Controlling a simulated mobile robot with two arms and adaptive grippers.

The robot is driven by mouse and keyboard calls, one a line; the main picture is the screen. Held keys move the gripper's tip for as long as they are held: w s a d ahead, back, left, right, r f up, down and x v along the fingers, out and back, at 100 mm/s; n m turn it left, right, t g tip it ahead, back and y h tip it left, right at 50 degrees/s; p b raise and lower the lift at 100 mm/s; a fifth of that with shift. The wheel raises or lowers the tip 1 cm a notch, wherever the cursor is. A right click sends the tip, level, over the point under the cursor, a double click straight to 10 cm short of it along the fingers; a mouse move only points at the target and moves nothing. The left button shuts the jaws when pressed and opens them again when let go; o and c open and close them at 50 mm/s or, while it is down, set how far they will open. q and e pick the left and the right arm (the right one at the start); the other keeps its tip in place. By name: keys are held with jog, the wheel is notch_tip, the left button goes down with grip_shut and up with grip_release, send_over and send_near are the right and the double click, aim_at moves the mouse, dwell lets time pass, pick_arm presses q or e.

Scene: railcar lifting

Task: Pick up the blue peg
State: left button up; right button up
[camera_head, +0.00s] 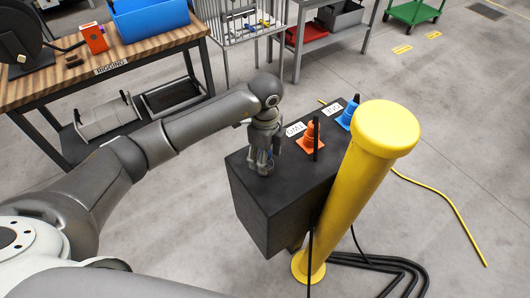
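The blue peg appears to be the blue cone-shaped piece (347,115) with a dark top. It stands upright on a square blue base near the far right corner of the black box (267,213). An orange cone-shaped piece (311,138) stands on the box nearer to me. My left gripper (262,166) points down over the left part of the box top, apart from and left of both pieces. My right gripper is not in view.
A thick yellow post (349,185) stands in front of the box's right side. White labels (295,129) lie near the pieces. Black hoses (385,264) cross the floor. A wooden-topped bench (130,55) stands at left.

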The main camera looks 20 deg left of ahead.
pick_arm(q)
jog(key=shift+w+f, duration=0.1)
jog(key=shift+f, duration=0.05)
jog(key=shift+c, duration=0.4)
jog(key=c, duration=1.2)
jog(key=shift+o, duration=0.2)
